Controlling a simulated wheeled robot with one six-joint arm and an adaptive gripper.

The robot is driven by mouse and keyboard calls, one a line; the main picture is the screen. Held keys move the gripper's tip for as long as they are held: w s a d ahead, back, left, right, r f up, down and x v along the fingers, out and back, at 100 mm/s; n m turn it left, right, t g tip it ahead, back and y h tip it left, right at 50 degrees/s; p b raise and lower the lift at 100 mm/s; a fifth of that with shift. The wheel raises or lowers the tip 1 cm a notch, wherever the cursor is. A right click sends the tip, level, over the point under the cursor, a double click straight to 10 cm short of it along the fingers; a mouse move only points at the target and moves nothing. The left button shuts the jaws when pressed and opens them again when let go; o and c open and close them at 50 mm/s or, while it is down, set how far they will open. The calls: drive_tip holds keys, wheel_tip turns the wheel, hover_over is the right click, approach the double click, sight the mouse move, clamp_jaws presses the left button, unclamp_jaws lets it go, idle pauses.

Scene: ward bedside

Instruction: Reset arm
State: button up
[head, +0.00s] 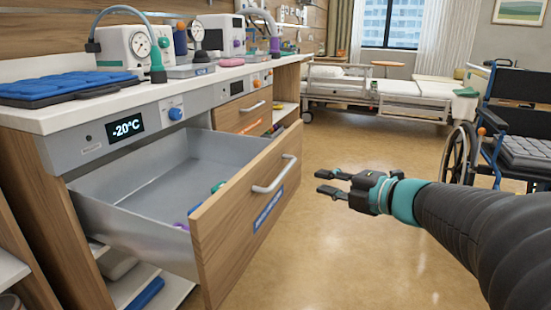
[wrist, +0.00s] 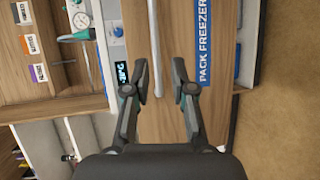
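My gripper (head: 326,182) is at the end of my arm, to the right of the pulled-out drawer and apart from it in the head view. Its two fingers are spread with nothing between them, and it also shows open in the wrist view (wrist: 164,82). The drawer front (head: 247,218) is wood with a pale bar handle (head: 275,174) and a blue label. In the wrist view the label (wrist: 205,40) reads "PACK FREEZER", and the handle (wrist: 158,60) runs beyond and between the fingers. Small green and purple items lie in the drawer, partly hidden by its front.
The counter (head: 60,118) holds a blue pad (head: 65,86) and gauge devices. A display (head: 127,126) reads about -20°C. A wheelchair (head: 505,130) stands at right and a bed (head: 385,92) at the back. The floor (head: 345,245) around my gripper is clear.

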drive_tip(key=w+d+f+m+t+h, duration=0.2)
drive_tip(key=w+d+m+t+h, duration=0.1)
drive_tip(key=d+m+h, duration=0.75)
drive_tip(key=s+d+f+m+g+h+p, duration=0.1)
drive_tip(key=s+d+f+m+g+h, duration=0.35)
drive_tip(key=s+d+m, duration=0.5)
drive_tip(key=s+a+f+m+g+y+p, duration=0.25)
drive_tip(key=s+a+f+m+g, duration=0.2)
drive_tip(key=s+a+m, duration=0.4)
drive_tip(key=s+a+r+n+y+p, duration=0.1)
drive_tip(key=s+a+r, duration=0.1)
drive_tip(key=a, duration=0.3)
drive_tip(key=s+a+r+n+y+p, duration=0.1)
drive_tip(key=s+a+r+y+p, duration=0.1)
drive_tip(key=s+a, duration=0.3)
drive_tip(key=shift+a+r+g, duration=0.3)
drive_tip(key=shift+a+r, duration=0.1)
drive_tip(key=shift+a, duration=0.3)
